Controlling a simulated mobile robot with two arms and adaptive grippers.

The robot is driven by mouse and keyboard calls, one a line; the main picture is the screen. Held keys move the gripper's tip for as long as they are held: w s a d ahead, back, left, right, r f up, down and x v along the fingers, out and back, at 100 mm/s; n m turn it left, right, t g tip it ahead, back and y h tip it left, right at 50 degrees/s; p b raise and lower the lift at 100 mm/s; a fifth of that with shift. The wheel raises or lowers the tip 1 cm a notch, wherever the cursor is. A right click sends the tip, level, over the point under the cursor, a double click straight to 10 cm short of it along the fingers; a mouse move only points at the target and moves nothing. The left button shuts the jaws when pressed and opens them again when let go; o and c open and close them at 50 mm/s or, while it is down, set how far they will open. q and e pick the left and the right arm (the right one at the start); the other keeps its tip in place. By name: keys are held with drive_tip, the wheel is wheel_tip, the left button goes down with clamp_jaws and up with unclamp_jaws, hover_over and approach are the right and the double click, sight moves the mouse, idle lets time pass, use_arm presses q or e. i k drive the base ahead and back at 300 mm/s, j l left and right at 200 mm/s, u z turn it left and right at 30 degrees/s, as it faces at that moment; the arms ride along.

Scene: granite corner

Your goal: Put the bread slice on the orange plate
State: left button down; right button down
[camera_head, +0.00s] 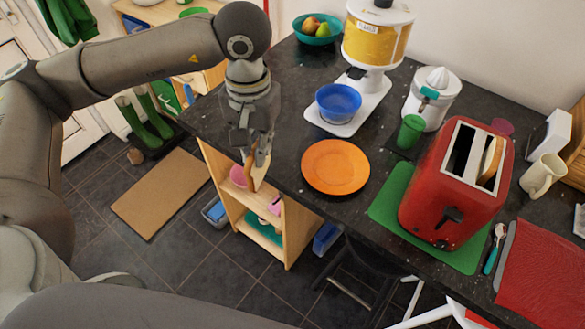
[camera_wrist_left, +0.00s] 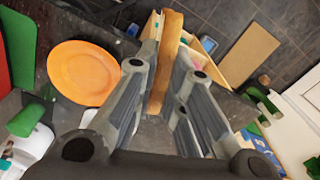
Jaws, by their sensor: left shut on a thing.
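The bread slice (camera_wrist_left: 165,62) is held on edge between the fingers of my left gripper (camera_wrist_left: 172,75) in the left wrist view. In the head view my left gripper (camera_head: 257,158) points down near the counter's front edge, with the brown slice (camera_head: 249,172) below its fingers. The slice is left of the orange plate (camera_head: 335,167) and apart from it. The plate lies flat and empty on the dark counter; it also shows in the left wrist view (camera_wrist_left: 83,73). My right gripper is not in view.
A red toaster (camera_head: 450,195) with another bread slice (camera_head: 489,158) in one slot stands on a green mat (camera_head: 388,205) right of the plate. A blue bowl (camera_head: 338,101), a green cup (camera_head: 410,131) and a white juicer (camera_head: 433,100) stand behind. Low wooden shelves (camera_head: 287,240) stand below the counter.

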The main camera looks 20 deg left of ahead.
sight(327, 178)
drive_tip(key=l+u, duration=0.2)
drive_tip(key=k+l+u, duration=0.25)
drive_tip(key=l, duration=0.15)
drive_tip(key=l+u, duration=0.2)
drive_tip(key=l, duration=0.15)
drive_tip(key=k+l, duration=0.15)
drive_tip(key=l, duration=0.2)
drive_tip(key=k+l, duration=0.15)
drive_tip(key=l, duration=0.25)
